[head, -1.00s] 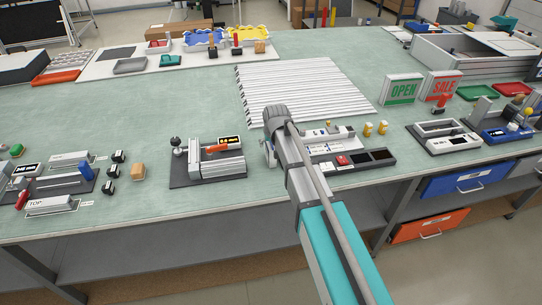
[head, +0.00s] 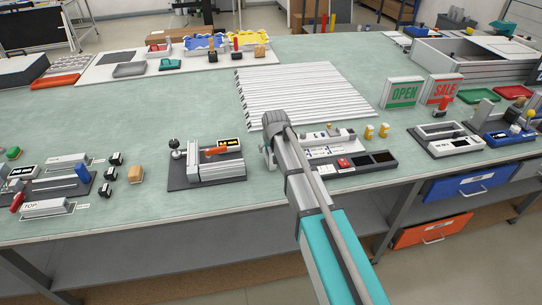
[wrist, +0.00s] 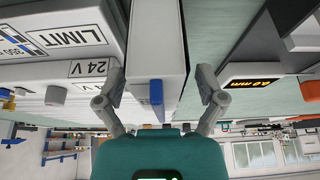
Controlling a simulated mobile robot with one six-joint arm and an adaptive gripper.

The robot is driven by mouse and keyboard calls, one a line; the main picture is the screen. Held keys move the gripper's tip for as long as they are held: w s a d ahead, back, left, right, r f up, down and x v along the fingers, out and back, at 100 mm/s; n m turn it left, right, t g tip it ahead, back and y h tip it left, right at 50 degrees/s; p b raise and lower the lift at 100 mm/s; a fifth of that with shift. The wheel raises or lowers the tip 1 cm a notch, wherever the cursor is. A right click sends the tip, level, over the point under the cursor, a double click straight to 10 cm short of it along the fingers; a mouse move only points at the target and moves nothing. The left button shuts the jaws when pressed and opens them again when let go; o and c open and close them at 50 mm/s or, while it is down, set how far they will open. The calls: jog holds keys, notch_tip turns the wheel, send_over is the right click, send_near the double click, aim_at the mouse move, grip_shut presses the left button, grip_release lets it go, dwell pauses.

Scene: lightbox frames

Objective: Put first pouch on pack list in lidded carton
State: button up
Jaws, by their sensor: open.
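I cannot make out a pouch, a pack list or a lidded carton in either view. In the head view my gripper's jaws are hidden behind my arm, which reaches over the front of the green bench (head: 140,215). In the wrist view my gripper (wrist: 160,98) is open, with its fingers apart. A blue tab (wrist: 156,92) on a pale grey block (wrist: 158,40) shows between the fingers. I cannot tell whether the fingers touch it. A unit marked "LIMIT" (wrist: 60,35) and a "24 V" label (wrist: 90,69) lie left of the fingers.
A device with an orange handle (head: 216,151) stands left of my arm, a control panel (head: 372,159) right of it. White ribbed strips (head: 305,90) lie behind. OPEN (head: 404,92) and SALE (head: 443,89) signs stand at right.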

grip_shut()
jog(key=shift+r, duration=0.1)
dwell(0.4)
notch_tip(320, 180, up, 3)
jog(key=p, duration=0.2)
jog(key=shift+f+p, duration=0.2)
jog(key=shift+p, duration=0.2)
jog(key=s+d+r+p, duration=0.6)
jog(key=d+r+p, duration=0.4)
jog(key=d, duration=0.2)
jog(key=shift+s+d, duration=0.2)
jog(key=shift+d, duration=0.05)
jog(key=shift+r, duration=0.1)
